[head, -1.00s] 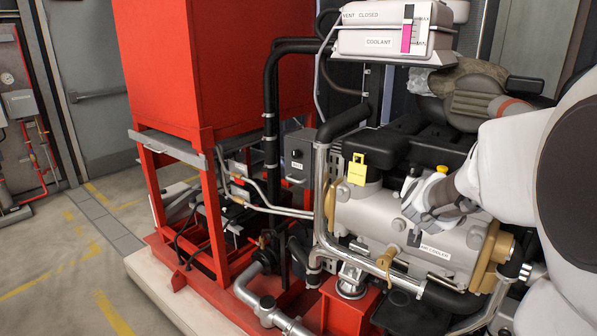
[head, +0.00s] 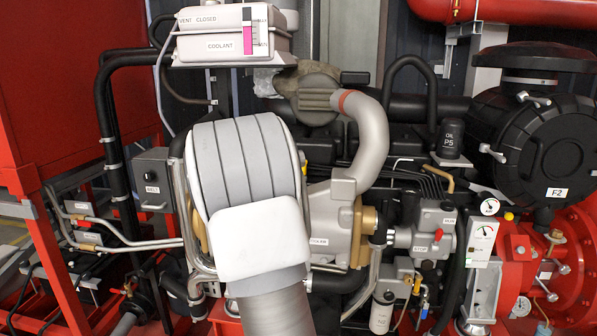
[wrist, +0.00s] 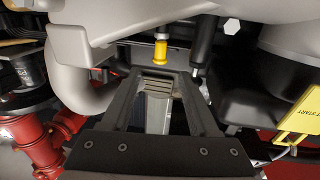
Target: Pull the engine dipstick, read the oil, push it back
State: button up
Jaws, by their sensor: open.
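In the wrist view my gripper (wrist: 156,80) is open, its two dark fingers apart with nothing held between them. A small yellow cylindrical piece (wrist: 161,50) stands just beyond the fingertips, apart from them; it may be the dipstick handle, but I cannot tell for sure. A black rod-like part (wrist: 204,45) is beside it on the right. In the head view the engine (head: 335,215) is partly covered by my arm. My gripper is hidden there, and no dipstick can be made out.
A yellow tag (wrist: 303,115) reading START hangs at the right of the wrist view. Grey pipe (wrist: 85,85) and grey casing crowd the gripper. In the head view the coolant tank (head: 232,45), a curved grey pipe (head: 372,125) and a gauge panel (head: 482,243) surround the engine.

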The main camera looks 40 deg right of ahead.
jog(key=x, duration=1.4)
jog(key=shift+w+d+p, duration=0.2)
jog(key=shift+w+p, duration=0.05)
jog(key=shift+p, duration=0.05)
grip_shut()
dwell(0.8)
